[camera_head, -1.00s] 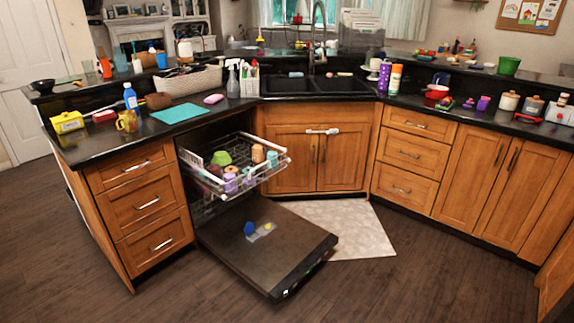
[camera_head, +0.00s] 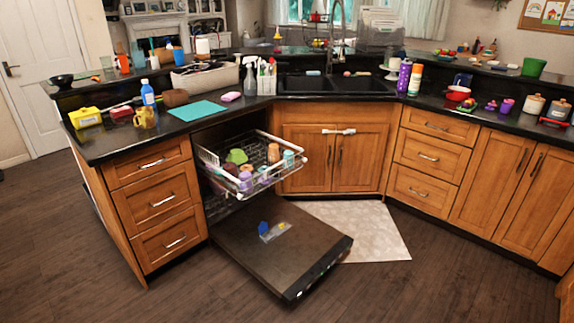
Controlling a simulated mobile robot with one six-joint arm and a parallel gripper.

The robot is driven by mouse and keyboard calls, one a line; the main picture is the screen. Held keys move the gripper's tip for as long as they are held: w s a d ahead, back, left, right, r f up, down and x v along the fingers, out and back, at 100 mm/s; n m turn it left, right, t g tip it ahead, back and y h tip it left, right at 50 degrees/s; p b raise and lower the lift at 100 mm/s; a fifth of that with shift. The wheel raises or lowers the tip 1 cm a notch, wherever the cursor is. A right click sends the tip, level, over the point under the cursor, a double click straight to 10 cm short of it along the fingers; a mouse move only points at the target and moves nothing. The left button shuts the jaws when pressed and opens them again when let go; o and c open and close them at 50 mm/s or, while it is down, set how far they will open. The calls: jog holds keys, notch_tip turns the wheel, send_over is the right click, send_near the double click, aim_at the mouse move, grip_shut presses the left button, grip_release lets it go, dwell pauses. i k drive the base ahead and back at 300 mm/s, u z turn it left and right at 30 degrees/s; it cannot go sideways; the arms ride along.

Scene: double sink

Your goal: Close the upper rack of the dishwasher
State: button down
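The dishwasher door (camera_head: 290,252) is folded down flat, low over the floor, under the counter at centre left. The upper rack (camera_head: 290,172) is pulled out of the dishwasher, past the cabinet fronts. It holds a green bowl (camera_head: 237,157), an orange-brown cup (camera_head: 273,153), a teal cup (camera_head: 288,160) and purple cups (camera_head: 246,181). A blue item and a small clear piece (camera_head: 274,231) lie on the open door. The lower rack (camera_head: 219,206) shows partly inside, in shadow. My gripper is not in view.
Wooden drawers (camera_head: 156,204) stand left of the dishwasher, and sink cabinets (camera_head: 334,150) stand to its right. A pale mat (camera_head: 372,236) lies on the floor beside the door. The wooden floor in front is clear. The dark counter above carries many items.

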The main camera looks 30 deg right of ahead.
aim_at(213, 178)
jog(key=u, duration=0.05)
jog(key=i, duration=1)
